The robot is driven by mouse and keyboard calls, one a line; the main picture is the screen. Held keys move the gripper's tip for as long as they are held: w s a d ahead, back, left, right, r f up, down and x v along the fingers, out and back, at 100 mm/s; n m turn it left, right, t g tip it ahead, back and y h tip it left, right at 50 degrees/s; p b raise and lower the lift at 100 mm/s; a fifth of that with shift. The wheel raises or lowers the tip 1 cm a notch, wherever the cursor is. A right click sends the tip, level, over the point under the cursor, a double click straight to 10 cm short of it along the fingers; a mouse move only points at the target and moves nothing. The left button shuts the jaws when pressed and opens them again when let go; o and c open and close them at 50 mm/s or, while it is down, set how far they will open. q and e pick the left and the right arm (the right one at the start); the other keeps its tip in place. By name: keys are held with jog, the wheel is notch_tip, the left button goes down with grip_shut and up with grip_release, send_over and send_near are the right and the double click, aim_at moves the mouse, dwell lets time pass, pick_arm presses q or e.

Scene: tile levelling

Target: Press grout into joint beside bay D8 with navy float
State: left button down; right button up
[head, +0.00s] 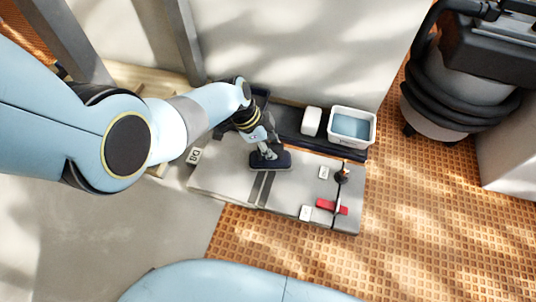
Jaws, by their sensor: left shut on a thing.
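The navy float (270,160) is a dark flat pad with its base down on or just above the pale grey tile panel (219,178). My left gripper (262,144) is shut on its handle from above. Dark joint lines (262,190) run down the panel just below the float, which covers their upper end. A white tag (194,155) stands at the panel's left end; it seems to read D8. My right gripper is not in view.
Behind the panel, a dark shelf (288,125) carries a white block (311,120) and a white tub (366,139) of blue water. A red piece (327,205), a dark knob (342,175) and small tags occupy the panel's right. A vacuum (438,95) stands far right.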

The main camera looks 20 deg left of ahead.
pick_arm(q)
jog(key=shift+w, duration=0.35)
jog(key=shift+w+f+b, duration=0.2)
jog(key=shift+w+b, duration=0.4)
jog(key=shift+w, duration=1.15)
jog(key=shift+s+r, duration=0.2)
jog(key=shift+s, duration=0.35)
jog(key=shift+s+p, duration=0.65)
jog(key=shift+s, duration=0.75)
